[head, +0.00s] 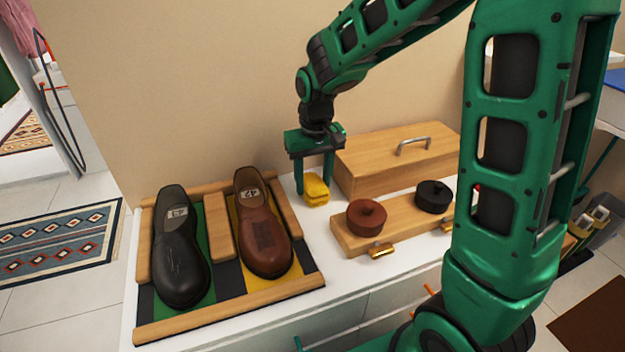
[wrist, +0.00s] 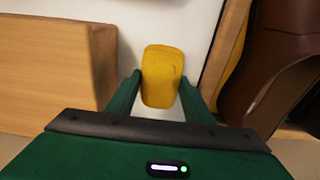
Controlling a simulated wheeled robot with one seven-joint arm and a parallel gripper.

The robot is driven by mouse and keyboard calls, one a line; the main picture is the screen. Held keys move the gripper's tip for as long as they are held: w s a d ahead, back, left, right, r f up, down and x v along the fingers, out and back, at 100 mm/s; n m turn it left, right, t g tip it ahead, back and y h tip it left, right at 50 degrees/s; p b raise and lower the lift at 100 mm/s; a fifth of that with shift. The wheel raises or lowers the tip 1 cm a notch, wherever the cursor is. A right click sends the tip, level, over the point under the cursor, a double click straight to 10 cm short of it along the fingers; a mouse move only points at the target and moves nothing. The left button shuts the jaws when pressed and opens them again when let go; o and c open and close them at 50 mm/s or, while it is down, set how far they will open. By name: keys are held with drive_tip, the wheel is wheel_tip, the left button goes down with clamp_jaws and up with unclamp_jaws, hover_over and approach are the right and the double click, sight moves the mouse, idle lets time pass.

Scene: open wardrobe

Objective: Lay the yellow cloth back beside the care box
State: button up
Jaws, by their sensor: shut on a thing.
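The yellow cloth (head: 316,190) is a small folded pad on or just above the white top, left of the wooden care box (head: 398,158). My gripper (head: 313,188) points down and is shut on the cloth. In the wrist view, the cloth (wrist: 162,76) sits between my two fingers (wrist: 160,88). The care box (wrist: 58,62) is at the left there, a short gap away from the cloth. The box has a closed lid with a metal handle. I cannot tell whether the cloth touches the white top.
A shoe tray (head: 235,310) with a black shoe (head: 178,245) and a brown shoe (head: 262,225) stands left of the cloth. A wooden holder (head: 400,228) with a brown tin (head: 366,217) and a black tin (head: 433,196) stands in front of the box. Bare white top (head: 325,250) shows between tray and holder.

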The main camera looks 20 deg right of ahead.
sight(314, 183)
drive_tip(key=o, duration=1.2)
wheel_tip(314, 183, up, 12)
drive_tip(key=s+d+f+m, duration=0.1)
drive_tip(key=s+d, duration=0.4)
drive_tip(key=s, duration=0.2)
drive_tip(key=s+d+f+m, duration=0.1)
drive_tip(key=s+d+m, duration=0.1)
drive_tip(key=s+d, duration=0.3)
drive_tip(key=s+d+f+m, duration=0.1)
drive_tip(key=s+d+m, duration=0.1)
drive_tip(key=s+d, duration=0.4)
drive_tip(key=shift+s, duration=1.55)
drive_tip(key=s+d+f+m, duration=0.1)
drive_tip(key=s+f, duration=0.1)
drive_tip(key=s, duration=0.5)
drive_tip(key=shift+s+d+f+g, duration=0.15)
drive_tip(key=shift+d+f+g, duration=0.1)
drive_tip(key=shift+f+g, duration=0.1)
